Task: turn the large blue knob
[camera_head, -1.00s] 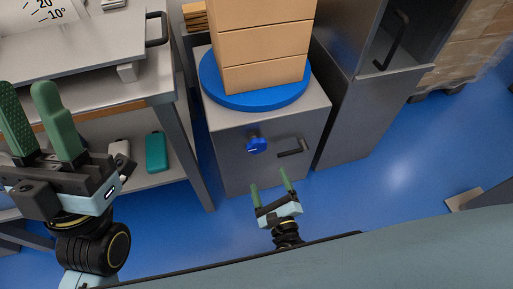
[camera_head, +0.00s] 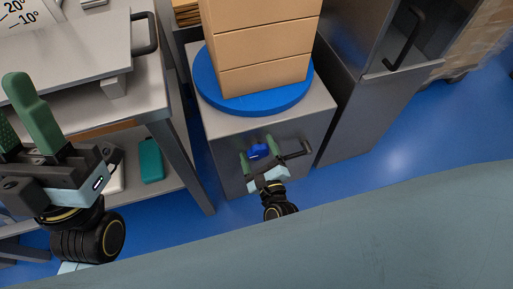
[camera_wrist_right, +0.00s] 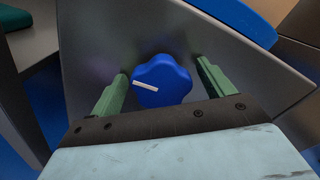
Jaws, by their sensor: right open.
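The large blue knob (camera_head: 258,151) is on the front face of the grey cabinet (camera_head: 230,172), below the round blue turntable. My right gripper (camera_head: 258,158) is open, with one green finger on each side of the knob. In the right wrist view my right gripper (camera_wrist_right: 160,85) shows gaps between both fingers and the knob. My left gripper (camera_head: 20,125) is at the left edge, its fingers apart, far from the knob and partly cut off.
Cardboard boxes (camera_head: 262,50) are stacked on the blue turntable (camera_head: 210,88). A workbench (camera_head: 150,95) stands at left and a tall grey cabinet (camera_head: 365,115) at right.

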